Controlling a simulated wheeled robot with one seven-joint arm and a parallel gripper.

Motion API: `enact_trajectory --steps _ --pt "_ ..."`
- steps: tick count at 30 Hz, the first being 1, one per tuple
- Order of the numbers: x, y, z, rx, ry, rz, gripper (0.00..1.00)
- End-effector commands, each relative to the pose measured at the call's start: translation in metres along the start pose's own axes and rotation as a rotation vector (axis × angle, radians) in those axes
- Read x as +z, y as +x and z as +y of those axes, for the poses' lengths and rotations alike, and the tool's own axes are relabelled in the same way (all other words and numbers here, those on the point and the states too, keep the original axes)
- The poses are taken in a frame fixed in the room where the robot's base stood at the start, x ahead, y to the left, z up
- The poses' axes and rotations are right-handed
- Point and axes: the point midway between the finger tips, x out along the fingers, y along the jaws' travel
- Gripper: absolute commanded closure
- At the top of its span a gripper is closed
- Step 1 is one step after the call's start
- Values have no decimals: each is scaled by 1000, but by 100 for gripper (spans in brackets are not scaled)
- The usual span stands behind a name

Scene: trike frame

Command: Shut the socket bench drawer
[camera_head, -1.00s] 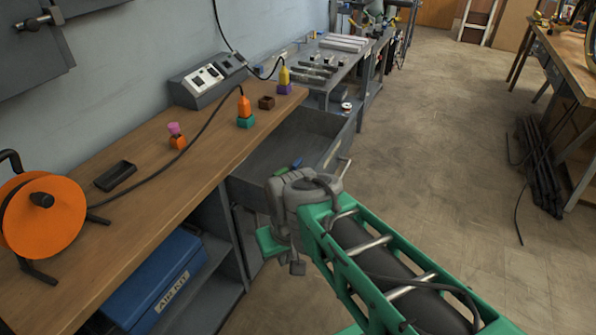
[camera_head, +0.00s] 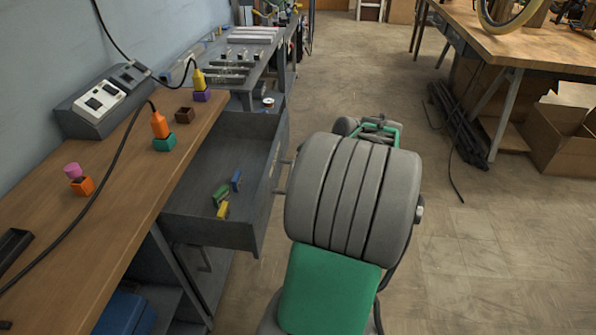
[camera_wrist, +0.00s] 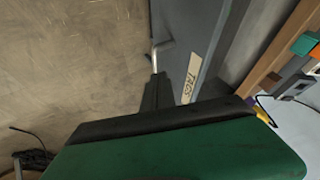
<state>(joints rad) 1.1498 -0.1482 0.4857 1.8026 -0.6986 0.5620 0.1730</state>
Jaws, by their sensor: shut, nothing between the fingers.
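The socket bench drawer (camera_head: 208,232) stands pulled out from under the wooden bench in the head view. Small green, blue and yellow pieces (camera_head: 221,196) lie in it. In the wrist view its grey front (camera_wrist: 198,40) carries a pale label (camera_wrist: 191,78) and a metal bar handle (camera_wrist: 157,54). My gripper (camera_wrist: 158,82) shows there as dark fingers, shut and empty, close to the handle and the drawer front. I cannot tell whether the fingers touch the handle. In the head view my arm hides most of the gripper.
The wooden bench (camera_head: 110,205) holds a grey socket box (camera_head: 104,100), plugs with cables and a dark tray (camera_head: 12,247). A metal bench stands behind the drawer. Open floor (camera_head: 350,60) lies to the right, with a cardboard box (camera_head: 555,140) beyond.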

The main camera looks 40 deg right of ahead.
Motion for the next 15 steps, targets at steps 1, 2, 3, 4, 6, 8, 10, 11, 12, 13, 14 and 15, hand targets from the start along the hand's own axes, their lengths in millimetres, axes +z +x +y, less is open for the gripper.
enact_trajectory --steps 1,2,3,4,6,8,10,11,12,13,14,15 --pt "2 15 0 -2 -2 -4 100" --pt "2 22 0 -2 -1 -5 100" --pt "3 31 0 -2 -2 -4 100" --pt "3 37 0 -2 -2 -5 100" --pt "2 52 0 -2 -3 -3 100" --pt "2 61 -6 -3 -8 -4 100" --pt "1 65 -19 -2 -9 -2 100" --pt "1 67 -24 -2 -9 -1 100" --pt "1 70 -28 -2 -8 -2 100" --pt "1 71 -30 -1 -7 -1 100" --pt "1 72 -33 -1 -7 -1 100" --pt "1 73 -35 -1 -7 -2 100"
